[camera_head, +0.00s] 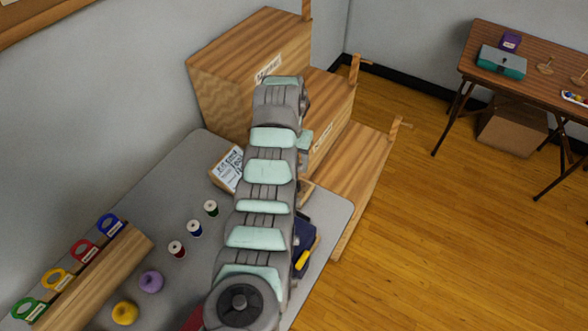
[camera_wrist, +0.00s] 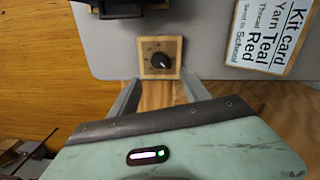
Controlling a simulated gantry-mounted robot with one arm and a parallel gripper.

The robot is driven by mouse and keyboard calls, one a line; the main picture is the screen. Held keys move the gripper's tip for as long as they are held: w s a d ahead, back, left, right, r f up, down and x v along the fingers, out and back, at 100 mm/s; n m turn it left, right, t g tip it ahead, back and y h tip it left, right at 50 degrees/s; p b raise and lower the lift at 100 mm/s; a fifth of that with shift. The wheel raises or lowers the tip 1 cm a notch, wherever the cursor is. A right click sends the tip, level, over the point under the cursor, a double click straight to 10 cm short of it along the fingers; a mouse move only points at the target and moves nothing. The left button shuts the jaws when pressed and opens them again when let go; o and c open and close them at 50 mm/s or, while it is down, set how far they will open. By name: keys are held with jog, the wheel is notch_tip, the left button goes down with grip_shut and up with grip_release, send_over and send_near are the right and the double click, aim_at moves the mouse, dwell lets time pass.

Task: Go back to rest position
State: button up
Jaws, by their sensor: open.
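My gripper (camera_wrist: 158,80) is open in the wrist view, with its two grey fingers apart and nothing between them. Beyond the fingertips, a small square wooden plate with a black dial (camera_wrist: 161,58) lies at the edge of the grey table mat (camera_wrist: 215,45). In the head view my arm reaches from the bottom across the mat (camera_head: 185,165) towards the wooden bins. My gripper is mostly hidden behind the arm there; only a pale teal part shows right of its far end.
Labelled wooden bins (camera_head: 232,75) stand behind the mat. A dark blue item (camera_head: 303,238) lies right.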

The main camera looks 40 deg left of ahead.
jog(key=shift+r, duration=0.35)
dwell(0.3)
